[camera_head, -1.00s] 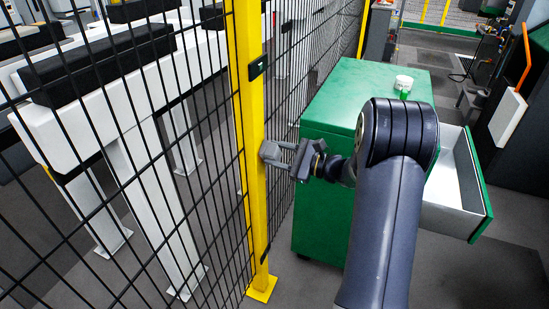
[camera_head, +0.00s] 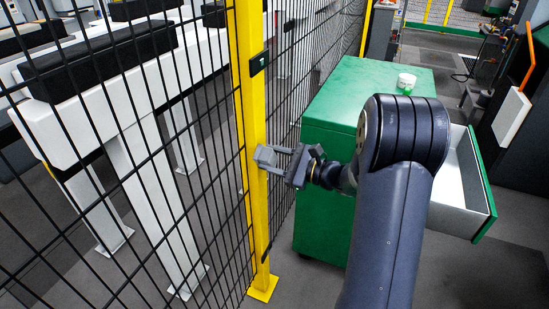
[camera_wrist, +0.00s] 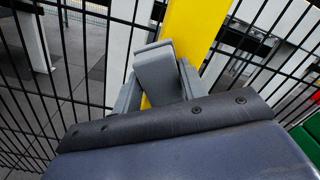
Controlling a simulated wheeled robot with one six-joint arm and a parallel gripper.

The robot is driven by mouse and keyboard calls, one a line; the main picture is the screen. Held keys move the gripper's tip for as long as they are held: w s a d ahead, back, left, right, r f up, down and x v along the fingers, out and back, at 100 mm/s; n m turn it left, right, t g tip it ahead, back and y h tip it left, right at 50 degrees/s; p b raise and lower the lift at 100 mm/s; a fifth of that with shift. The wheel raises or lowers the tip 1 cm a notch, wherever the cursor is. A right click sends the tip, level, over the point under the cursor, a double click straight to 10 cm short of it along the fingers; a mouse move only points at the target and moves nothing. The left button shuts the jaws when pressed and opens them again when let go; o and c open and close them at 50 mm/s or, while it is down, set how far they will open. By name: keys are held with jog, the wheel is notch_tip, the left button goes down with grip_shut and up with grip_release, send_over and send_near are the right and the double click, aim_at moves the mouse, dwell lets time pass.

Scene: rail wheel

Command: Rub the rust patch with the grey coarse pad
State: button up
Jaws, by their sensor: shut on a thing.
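My gripper (camera_head: 279,162) is shut on the grey pad (camera_wrist: 157,72), a block held between its two fingers. In the head view the pad (camera_head: 265,156) is at the yellow fence post (camera_head: 253,110), at about mid-height. In the wrist view the pad's far end overlaps the yellow post (camera_wrist: 196,22); I cannot tell for sure whether it touches. No rust patch can be made out; the pad and gripper cover part of the post.
Black wire mesh (camera_head: 200,130) runs along both sides of the post, with white stands behind it. A green cabinet (camera_head: 325,180) stands right of the post, its drawer (camera_head: 455,195) open. A small white jar (camera_head: 406,83) stands on top.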

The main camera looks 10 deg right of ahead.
jog(key=shift+s+a, duration=0.1)
jog(key=shift+a, duration=0.1)
jog(key=shift+v, duration=2.9)
jog(key=shift+d, duration=0.1)
jog(key=shift+v, duration=1.45)
